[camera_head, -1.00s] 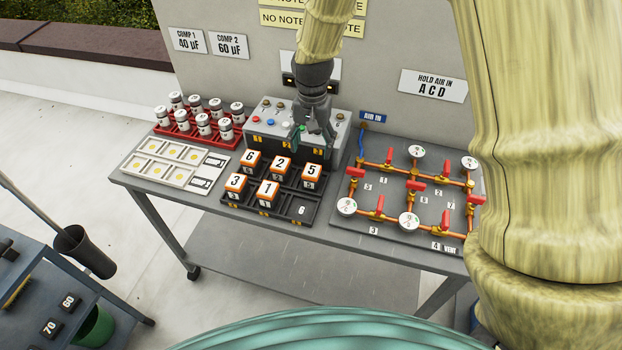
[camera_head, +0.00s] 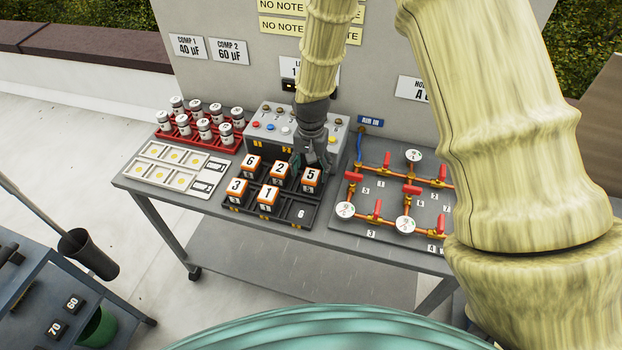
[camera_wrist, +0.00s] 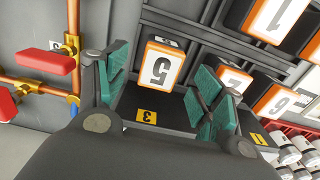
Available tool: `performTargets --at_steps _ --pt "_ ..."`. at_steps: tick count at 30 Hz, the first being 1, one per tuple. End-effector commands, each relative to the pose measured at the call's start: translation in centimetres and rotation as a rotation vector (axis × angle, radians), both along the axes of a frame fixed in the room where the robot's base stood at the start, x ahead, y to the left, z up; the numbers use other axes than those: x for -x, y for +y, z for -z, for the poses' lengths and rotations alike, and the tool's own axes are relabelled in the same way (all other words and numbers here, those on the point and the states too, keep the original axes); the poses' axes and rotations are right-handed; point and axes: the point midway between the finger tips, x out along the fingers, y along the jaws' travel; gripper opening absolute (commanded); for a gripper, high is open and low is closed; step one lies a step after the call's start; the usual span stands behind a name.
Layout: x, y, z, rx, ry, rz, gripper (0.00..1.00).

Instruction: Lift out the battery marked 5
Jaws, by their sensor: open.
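In the wrist view my gripper (camera_wrist: 160,85) is open with teal finger pads apart and nothing held. I see no contact with the battery.
Batteries marked 6 (camera_head: 251,163), 2 (camera_head: 279,170), 3 (camera_head: 237,188) and 1 (camera_head: 268,196) fill neighbouring compartments. The front right compartment, labelled 6, is empty. A pipe board with red valves (camera_head: 353,177) stands to the right, a grey button box (camera_head: 265,128) behind.

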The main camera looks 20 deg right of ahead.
Motion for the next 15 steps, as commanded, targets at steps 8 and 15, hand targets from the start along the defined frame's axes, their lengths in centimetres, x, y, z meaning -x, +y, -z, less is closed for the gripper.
performTargets --at_steps 8,15 --pt "0.0 0.0 2.2 -0.001 0.001 -0.001 0.68" --pt "0.0 0.0 3.1 -0.001 -0.001 -0.001 0.68"
